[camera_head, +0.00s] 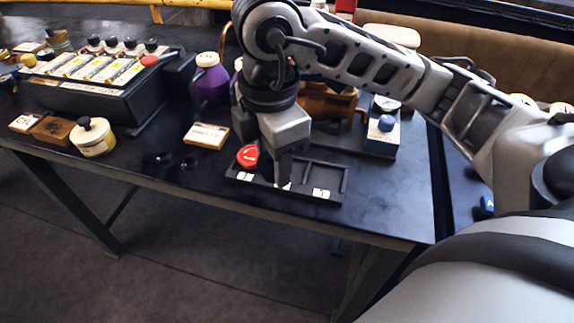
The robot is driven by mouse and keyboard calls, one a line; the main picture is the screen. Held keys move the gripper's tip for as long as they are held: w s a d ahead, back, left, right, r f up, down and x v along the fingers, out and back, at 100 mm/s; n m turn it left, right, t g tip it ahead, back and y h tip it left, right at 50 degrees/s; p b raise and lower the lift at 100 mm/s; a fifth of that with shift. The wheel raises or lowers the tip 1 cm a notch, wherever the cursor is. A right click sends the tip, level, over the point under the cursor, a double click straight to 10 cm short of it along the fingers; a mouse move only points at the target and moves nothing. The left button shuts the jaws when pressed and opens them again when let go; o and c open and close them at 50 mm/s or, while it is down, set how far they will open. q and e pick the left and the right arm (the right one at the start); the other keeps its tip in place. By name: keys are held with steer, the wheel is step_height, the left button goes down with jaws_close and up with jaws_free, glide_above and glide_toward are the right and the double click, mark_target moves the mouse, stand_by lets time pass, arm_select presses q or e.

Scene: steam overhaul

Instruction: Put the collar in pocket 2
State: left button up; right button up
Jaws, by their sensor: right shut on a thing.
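My right gripper (282,178) points down over the middle of a black tray (236,176) with several pockets, near the front edge of the table. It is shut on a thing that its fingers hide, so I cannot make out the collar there. I see no collar clearly elsewhere. The fingertips are at or just above the middle pocket; touching or apart, I cannot tell. A red round part (248,156) sits in the left pocket, just left of the fingers. The right pocket shows a white label (321,193) and looks empty. My left gripper is out of view.
Left of the tray lie a small wood-framed sign (206,135) and a purple bottle (211,82). A cream pot with a black knob (93,137) and a black rack (90,100) stand further left. The table's right front is clear.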

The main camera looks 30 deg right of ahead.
steer(key=w+d+f, duration=0.6)
steer(key=d+f, duration=0.1)
steer(key=shift+w, duration=0.4)
steer(key=shift+w+d+f, duration=0.25)
steer(key=shift+f, duration=0.25)
steer(key=f, duration=0.3)
steer(key=shift+w+d+f, duration=0.1)
steer(key=shift+w+d, duration=0.1)
steer(key=shift+d, duration=0.05)
steer(key=shift+f, duration=0.2)
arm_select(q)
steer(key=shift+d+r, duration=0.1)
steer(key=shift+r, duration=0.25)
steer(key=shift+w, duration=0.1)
arm_select(e)
steer(key=shift+f, duration=0.1)
